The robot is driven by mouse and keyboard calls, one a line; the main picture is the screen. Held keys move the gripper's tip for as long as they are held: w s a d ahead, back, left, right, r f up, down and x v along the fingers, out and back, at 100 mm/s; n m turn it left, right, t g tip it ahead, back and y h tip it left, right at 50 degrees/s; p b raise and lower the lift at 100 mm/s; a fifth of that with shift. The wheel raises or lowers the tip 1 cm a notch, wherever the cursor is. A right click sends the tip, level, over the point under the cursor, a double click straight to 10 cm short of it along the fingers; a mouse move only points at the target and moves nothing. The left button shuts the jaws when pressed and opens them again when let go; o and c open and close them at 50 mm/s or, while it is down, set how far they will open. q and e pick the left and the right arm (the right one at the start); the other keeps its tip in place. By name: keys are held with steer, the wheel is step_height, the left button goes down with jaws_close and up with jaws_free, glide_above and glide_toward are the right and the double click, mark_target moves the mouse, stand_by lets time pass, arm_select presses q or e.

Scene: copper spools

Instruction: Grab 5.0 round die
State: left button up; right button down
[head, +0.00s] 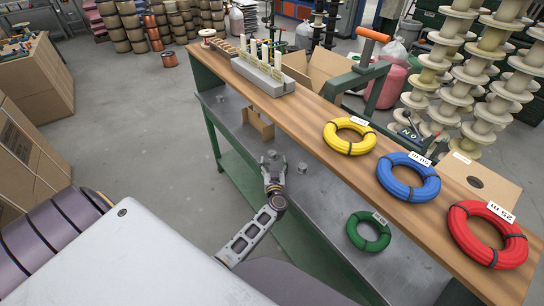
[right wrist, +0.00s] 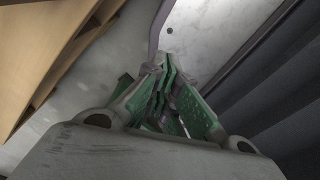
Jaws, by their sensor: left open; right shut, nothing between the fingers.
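My left gripper (head: 273,162) is over the grey lower shelf (head: 325,190) of the workbench, fingers pointing away from me. It looks open. A small round grey metal piece, perhaps a die (head: 302,168), sits on the shelf just right of the fingers, apart from them. Another small grey round piece (head: 220,98) lies farther back on the shelf. No size marking is readable, so I cannot tell which is the 5.0 die. My right gripper (right wrist: 165,85), with green finger pads, shows only in the right wrist view; it is shut and empty.
The wooden bench top (head: 310,105) overhangs the shelf. It carries yellow (head: 330,138), blue (head: 392,186) and red (head: 462,236) coils and a grey block with pale sticks (head: 262,82). A green coil (head: 352,232) and an open cardboard box (head: 258,124) are on the shelf.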

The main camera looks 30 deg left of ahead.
mark_target(272, 156)
arm_select(q)
steer(key=shift+b+x, duration=0.95)
steer(key=shift+x, duration=0.2)
steer(key=shift+b+x, duration=0.75)
steer(key=shift+x, duration=0.2)
steer(key=shift+w+a, duration=0.2)
steer(key=shift+a, duration=0.15)
steer(key=shift+w, duration=0.1)
arm_select(e)
steer(key=shift+w+d+f, duration=0.35)
steer(key=shift+d+f, duration=0.2)
steer(key=shift+f, duration=0.1)
steer(key=shift+w+d+f, duration=0.35)
steer(key=shift+d+f, duration=0.15)
steer(key=shift+f, duration=0.1)
steer(key=shift+w+d+f, duration=0.35)
steer(key=shift+d+f, duration=0.2)
steer(key=shift+f, duration=0.1)
steer(key=shift+s, duration=0.15)
